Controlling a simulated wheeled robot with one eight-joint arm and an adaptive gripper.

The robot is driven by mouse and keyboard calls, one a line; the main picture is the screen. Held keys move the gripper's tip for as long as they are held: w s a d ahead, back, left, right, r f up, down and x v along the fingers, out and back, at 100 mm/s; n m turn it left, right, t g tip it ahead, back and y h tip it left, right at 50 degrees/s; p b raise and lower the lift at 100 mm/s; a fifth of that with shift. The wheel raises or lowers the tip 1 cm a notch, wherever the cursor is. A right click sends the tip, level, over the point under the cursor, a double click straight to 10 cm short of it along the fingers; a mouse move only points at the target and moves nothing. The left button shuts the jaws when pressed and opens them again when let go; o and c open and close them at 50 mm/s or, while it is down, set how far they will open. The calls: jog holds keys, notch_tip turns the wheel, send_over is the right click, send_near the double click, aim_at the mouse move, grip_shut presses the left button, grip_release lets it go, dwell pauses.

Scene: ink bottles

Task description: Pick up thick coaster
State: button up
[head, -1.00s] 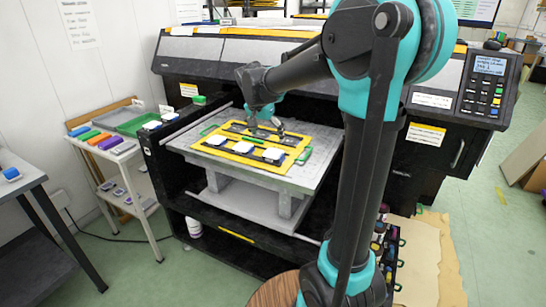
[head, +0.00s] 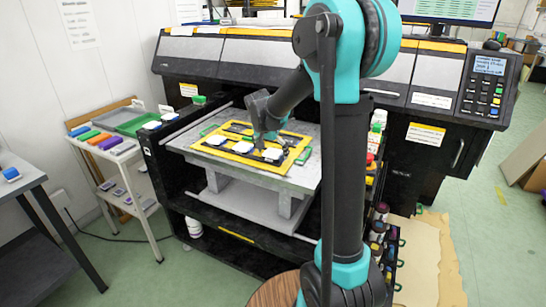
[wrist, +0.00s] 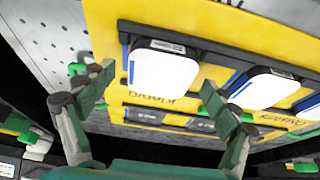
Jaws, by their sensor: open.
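Three white, rounded-square coasters sit in a row on a yellow jig (head: 207,150) on the printer's bed: left (head: 217,140), middle (head: 243,147) and right (head: 273,154). I cannot tell from these views which is the thick one. My gripper (head: 264,147) is over the right part of the jig, close to the right coaster. In the wrist view my gripper (wrist: 157,84) is open and empty, its fingers on either side of an end coaster (wrist: 163,70). Contact cannot be told. Two other coasters, a near one (wrist: 264,88) and a partly cut-off one (wrist: 309,107), lie to the right.
The grey bed (head: 290,183) projects from the large black printer (head: 230,58). Green clips (head: 303,156) stand at the jig's edges. A side table (head: 95,135) with coloured blocks is at left. Bottles (head: 379,225) stand in a rack beside my arm.

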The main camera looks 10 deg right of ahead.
jog(key=c, duration=1.5)
jog(key=shift+o, duration=0.2)
jog(key=shift+r, duration=0.15)
